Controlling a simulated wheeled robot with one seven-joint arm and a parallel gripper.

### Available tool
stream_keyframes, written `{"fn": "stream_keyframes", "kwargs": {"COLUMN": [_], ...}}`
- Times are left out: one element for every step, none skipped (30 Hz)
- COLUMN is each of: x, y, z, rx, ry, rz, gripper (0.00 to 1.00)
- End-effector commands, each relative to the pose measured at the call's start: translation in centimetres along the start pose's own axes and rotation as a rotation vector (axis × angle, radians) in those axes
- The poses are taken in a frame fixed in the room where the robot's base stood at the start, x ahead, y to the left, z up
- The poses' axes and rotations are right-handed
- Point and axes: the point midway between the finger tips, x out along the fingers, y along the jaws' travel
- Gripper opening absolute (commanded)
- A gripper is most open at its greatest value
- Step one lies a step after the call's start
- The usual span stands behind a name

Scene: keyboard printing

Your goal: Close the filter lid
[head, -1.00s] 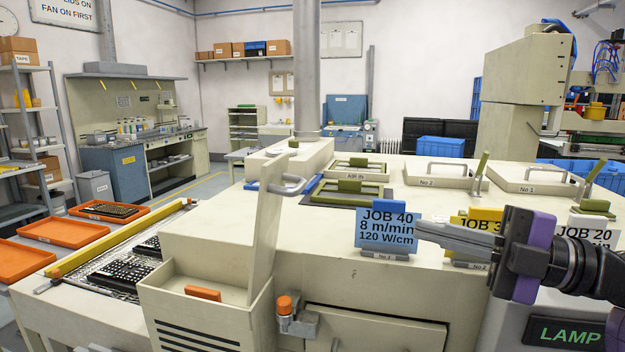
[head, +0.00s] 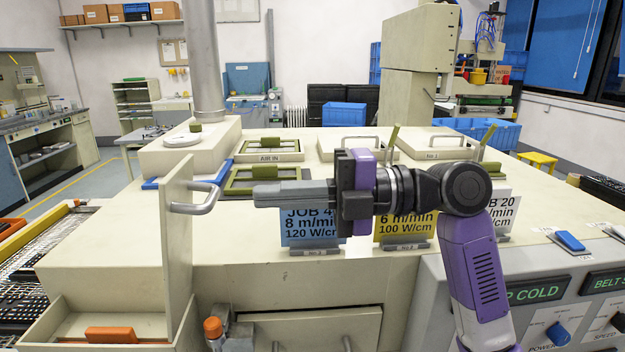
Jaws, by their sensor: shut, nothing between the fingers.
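The filter lid (head: 177,250) is a cream panel standing upright, open, at the right side of an open cream box (head: 45,318). A grey bar handle (head: 205,199) sticks out from its right face. An orange block (head: 112,335) lies inside the box. My gripper (head: 258,194) is shut and empty. It points left, above the cream machine top, with its tips a little right of the handle in the picture. A gap shows between tips and handle; the difference in depth is hard to tell.
JOB cards (head: 312,228) stand along the machine's front edge below my gripper. Green-framed panels (head: 268,150) lie behind it. An orange-capped fitting (head: 213,328) stands just right of the box. A control panel (head: 540,285) is at the lower right.

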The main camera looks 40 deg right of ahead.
Motion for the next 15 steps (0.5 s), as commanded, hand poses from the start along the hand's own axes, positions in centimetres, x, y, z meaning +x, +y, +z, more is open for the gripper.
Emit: {"fn": "stream_keyframes", "kwargs": {"x": [1.0, 1.4, 2.1, 2.5, 2.9, 3.3, 3.6, 3.9, 4.1, 4.3, 4.5, 4.6, 4.7, 4.7, 4.7], "y": [0.3, 0.4, 0.4, 0.4, 0.3, 0.3, 0.3, 0.2, 0.2, 0.1, 0.1, 0.1, 0.0, 0.0, 0.0], "z": [-0.1, -0.1, -0.1, -0.1, -0.1, -0.1, -0.1, 0.0, 0.0, 0.0, 0.0, 0.0, 0.0, 0.0, 0.0], "rx": [0.002, 0.002, 0.002, 0.002, 0.001, 0.001, 0.001, 0.002, 0.002, 0.002, 0.001, 0.001, 0.001, 0.001, 0.001], "ry": [0.004, 0.003, 0.004, 0.003, 0.002, 0.002, 0.002, 0.001, 0.001, 0.001, 0.0, 0.0, 0.0, 0.0, 0.0], "rz": [-0.001, 0.0, -0.001, 0.0, 0.0, -0.001, 0.0, 0.0, 0.001, 0.001, 0.0, 0.0, 0.0, 0.0, 0.0], "gripper": [0.0, 0.0, 0.0, 0.0, 0.0, 0.0, 0.0, 0.0, 0.0, 0.0, 0.0, 0.0, 0.0, 0.0, 0.0]}}
